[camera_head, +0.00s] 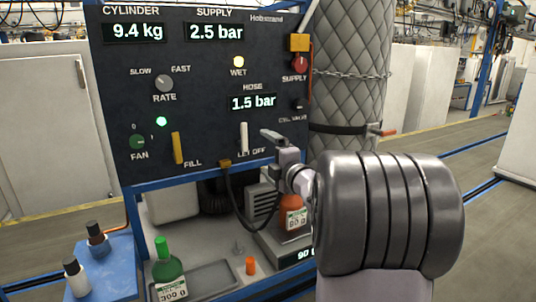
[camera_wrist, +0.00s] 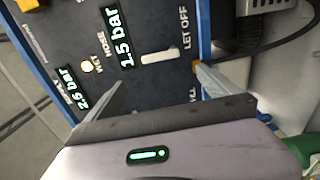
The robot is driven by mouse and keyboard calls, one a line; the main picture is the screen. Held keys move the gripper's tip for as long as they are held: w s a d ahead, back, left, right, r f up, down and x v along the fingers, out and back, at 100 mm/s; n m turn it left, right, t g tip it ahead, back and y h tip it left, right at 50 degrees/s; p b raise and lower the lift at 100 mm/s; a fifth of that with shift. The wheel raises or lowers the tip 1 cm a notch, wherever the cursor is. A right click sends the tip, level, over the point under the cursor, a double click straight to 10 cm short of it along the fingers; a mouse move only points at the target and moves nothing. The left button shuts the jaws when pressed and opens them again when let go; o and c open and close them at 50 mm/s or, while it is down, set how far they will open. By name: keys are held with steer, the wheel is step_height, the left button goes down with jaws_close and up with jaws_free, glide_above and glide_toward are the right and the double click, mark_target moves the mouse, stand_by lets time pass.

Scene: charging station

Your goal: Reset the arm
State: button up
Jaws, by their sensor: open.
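My arm reaches in from the right in the head view, and my gripper (camera_head: 272,143) is in front of the panel's lower right corner, close to the LET OFF lever (camera_head: 243,137). In the wrist view my gripper (camera_wrist: 158,78) is open, with its two fingers spread and nothing between them. The white LET OFF lever (camera_wrist: 163,55) shows beyond the fingers, apart from them. The dark control panel (camera_head: 200,55) reads CYLINDER 9.4 kg, SUPPLY 2.5 bar and HOSE 1.5 bar. The WET lamp (camera_head: 238,62) is lit yellow, and a green lamp (camera_head: 161,121) is lit above the yellow FILL lever (camera_head: 177,148).
Below the panel, an orange-brown bottle (camera_head: 292,215) stands on a scale, partly behind my arm. A black hose (camera_head: 236,200) hangs near it. A quilted cylinder (camera_head: 350,60) with a chain stands behind my arm.

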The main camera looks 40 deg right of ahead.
stand_by(0.4)
steer(key=s+a+m+g+h, duration=0.2)
steer(key=s+a+m+g, duration=0.2)
steer(key=a+m, duration=0.75)
steer(key=s+a+f+m+g+y, duration=0.2)
steer(key=s+a+f, duration=0.2)
steer(key=s+a, duration=0.4)
steer(key=s+a+f+m+g+y, duration=0.3)
steer(key=s+a+f, duration=0.2)
steer(key=s+a, duration=0.3)
steer(key=s+a+f+m+g+y, duration=0.2)
steer(key=s+a, duration=0.6)
steer(key=a, duration=0.4)
step_height(320, 180, down, 2)
steer(key=shift+s+f+m+g+y, duration=0.25)
steer(key=shift+s+m+g+y, duration=0.2)
steer(key=shift+m, duration=0.3)
steer(key=shift+w+d, duration=0.1)
stand_by(1.8)
